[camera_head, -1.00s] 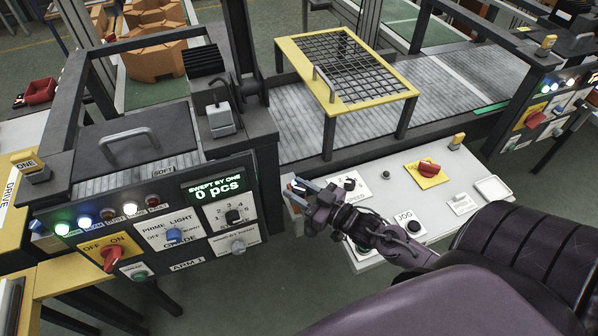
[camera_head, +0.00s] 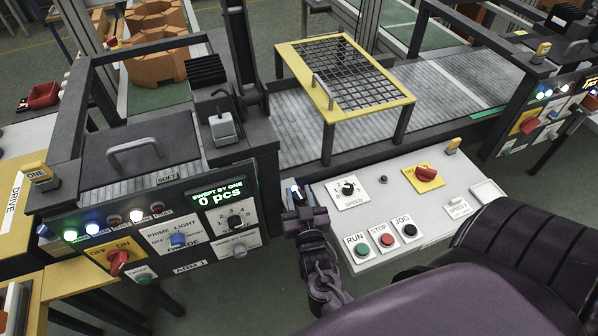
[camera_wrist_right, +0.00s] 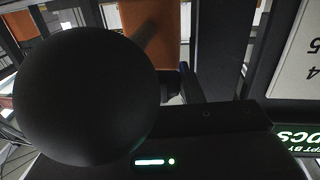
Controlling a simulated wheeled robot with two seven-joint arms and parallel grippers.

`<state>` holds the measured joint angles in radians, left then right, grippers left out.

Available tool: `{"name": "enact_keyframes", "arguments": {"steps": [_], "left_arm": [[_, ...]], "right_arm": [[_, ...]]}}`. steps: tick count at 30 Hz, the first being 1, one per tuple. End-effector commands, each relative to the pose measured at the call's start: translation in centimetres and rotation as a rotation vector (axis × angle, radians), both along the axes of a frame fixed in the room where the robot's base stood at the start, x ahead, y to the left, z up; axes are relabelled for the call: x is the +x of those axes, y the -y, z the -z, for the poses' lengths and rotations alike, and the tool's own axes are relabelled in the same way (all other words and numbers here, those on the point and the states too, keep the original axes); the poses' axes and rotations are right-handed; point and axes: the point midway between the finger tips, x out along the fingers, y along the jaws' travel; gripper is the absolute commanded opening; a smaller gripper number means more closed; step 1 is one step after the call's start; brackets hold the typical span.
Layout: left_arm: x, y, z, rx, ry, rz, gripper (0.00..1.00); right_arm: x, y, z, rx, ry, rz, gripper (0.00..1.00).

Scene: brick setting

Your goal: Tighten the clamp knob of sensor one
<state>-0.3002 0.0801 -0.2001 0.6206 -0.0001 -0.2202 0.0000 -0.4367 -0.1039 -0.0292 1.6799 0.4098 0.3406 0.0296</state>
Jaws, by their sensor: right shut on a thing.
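My right gripper (camera_head: 298,192) is at the left edge of the white control panel, beside the dark cabinet; its wrist hangs below it in the head view. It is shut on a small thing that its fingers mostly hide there. In the right wrist view a large, smooth, black round knob (camera_wrist_right: 85,88) fills the left side, very close to the camera. It appears to be the clamp knob. Below it is a dark sensor body (camera_wrist_right: 215,120) with lit green indicators (camera_wrist_right: 155,162). The fingertips are not clear in the wrist view. My left gripper is not in view.
The white control panel (camera_head: 400,215) carries RUN, STOP and JOG buttons, a speed dial and a red switch (camera_head: 426,173). A yellow-framed mesh guard (camera_head: 288,55) stands over the conveyor. The left cabinet's display (camera_head: 218,192) reads "SWEPT BY ONE 0 pcs".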

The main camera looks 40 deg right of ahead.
Motion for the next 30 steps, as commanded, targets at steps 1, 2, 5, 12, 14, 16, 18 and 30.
{"name": "enact_keyframes", "arguments": {"steps": [1, 2, 5, 12, 14, 16, 18, 30], "left_arm": [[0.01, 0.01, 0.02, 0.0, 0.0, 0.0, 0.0], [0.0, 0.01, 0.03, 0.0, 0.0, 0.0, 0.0], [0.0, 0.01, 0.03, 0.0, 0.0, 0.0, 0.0], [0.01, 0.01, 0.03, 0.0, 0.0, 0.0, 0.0], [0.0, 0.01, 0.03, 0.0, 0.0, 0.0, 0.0], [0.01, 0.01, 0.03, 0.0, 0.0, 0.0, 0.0], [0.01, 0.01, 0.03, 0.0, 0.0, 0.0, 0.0], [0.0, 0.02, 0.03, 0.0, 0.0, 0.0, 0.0]], "right_arm": [[0.04, -0.07, -0.03, 0.001, 0.002, 0.012, 0.11], [0.03, -0.05, -0.03, 0.0, 0.002, 0.017, 0.11], [0.02, -0.02, -0.03, -0.001, 0.002, 0.029, 0.11], [0.02, -0.01, -0.05, -0.001, 0.003, 0.035, 0.11], [0.02, -0.01, -0.05, -0.001, 0.003, 0.034, 0.11], [0.02, -0.01, -0.06, -0.001, 0.003, 0.034, 0.11], [0.03, -0.01, -0.06, -0.001, 0.003, 0.034, 0.36], [0.01, -0.01, -0.04, -0.001, 0.002, 0.034, 0.55]]}}
